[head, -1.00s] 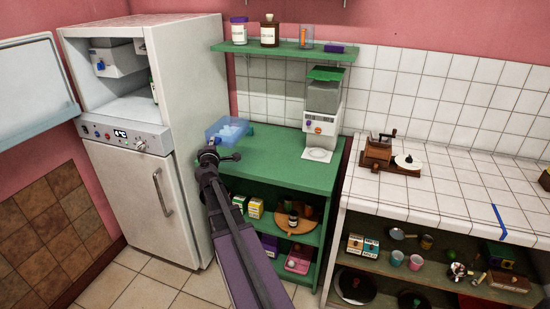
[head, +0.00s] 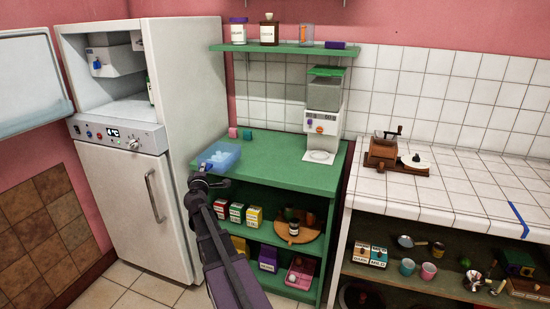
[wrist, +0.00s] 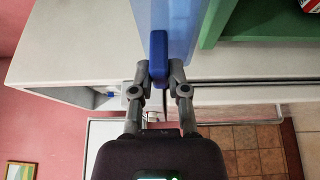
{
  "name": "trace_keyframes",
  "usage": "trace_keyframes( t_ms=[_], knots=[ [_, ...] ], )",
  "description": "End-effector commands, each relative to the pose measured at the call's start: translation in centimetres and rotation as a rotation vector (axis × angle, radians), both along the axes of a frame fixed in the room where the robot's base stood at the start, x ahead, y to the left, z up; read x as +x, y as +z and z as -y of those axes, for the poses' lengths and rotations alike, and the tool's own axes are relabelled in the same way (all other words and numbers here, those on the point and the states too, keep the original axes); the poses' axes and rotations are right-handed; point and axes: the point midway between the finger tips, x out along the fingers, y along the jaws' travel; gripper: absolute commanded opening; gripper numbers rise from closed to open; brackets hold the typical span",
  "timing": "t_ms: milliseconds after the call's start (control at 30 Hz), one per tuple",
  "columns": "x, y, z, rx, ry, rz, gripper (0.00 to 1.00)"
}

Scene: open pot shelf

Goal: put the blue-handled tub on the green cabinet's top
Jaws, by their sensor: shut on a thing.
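The tub (head: 228,155) is see-through blue with pale, ice-like lumps inside. In the head view it appears level over the left front corner of the green cabinet's top (head: 275,165). I cannot tell whether it touches the top. My gripper (head: 200,176) is at the tub's near left side. In the wrist view my gripper's fingers (wrist: 158,84) are shut on the blue handle (wrist: 158,52), with the tub wall (wrist: 178,30) behind it. The arm and gripper hide part of the cabinet's left front edge.
A pink block (head: 233,132) and a teal block (head: 247,134) sit at the back left of the top. A white dispenser (head: 322,115) stands at the back right. The fridge (head: 165,115) with its open freezer is close on the left. The top's middle and front right are clear.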

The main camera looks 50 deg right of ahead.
Motion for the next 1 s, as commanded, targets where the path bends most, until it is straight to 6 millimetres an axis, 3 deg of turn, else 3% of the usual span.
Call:
trace_keyframes(
  t_ms=[533, 667, 1000],
  knots=[
    [0.3, -0.2, 0.8, -0.001, 0.0, -0.001, 0.0],
    [0.8, -0.3, 2.3, -0.001, -0.001, -0.001, 0.0],
    [2.4, -1.0, 8.4, -0.001, -0.001, -0.001, 0.0]
  ],
)
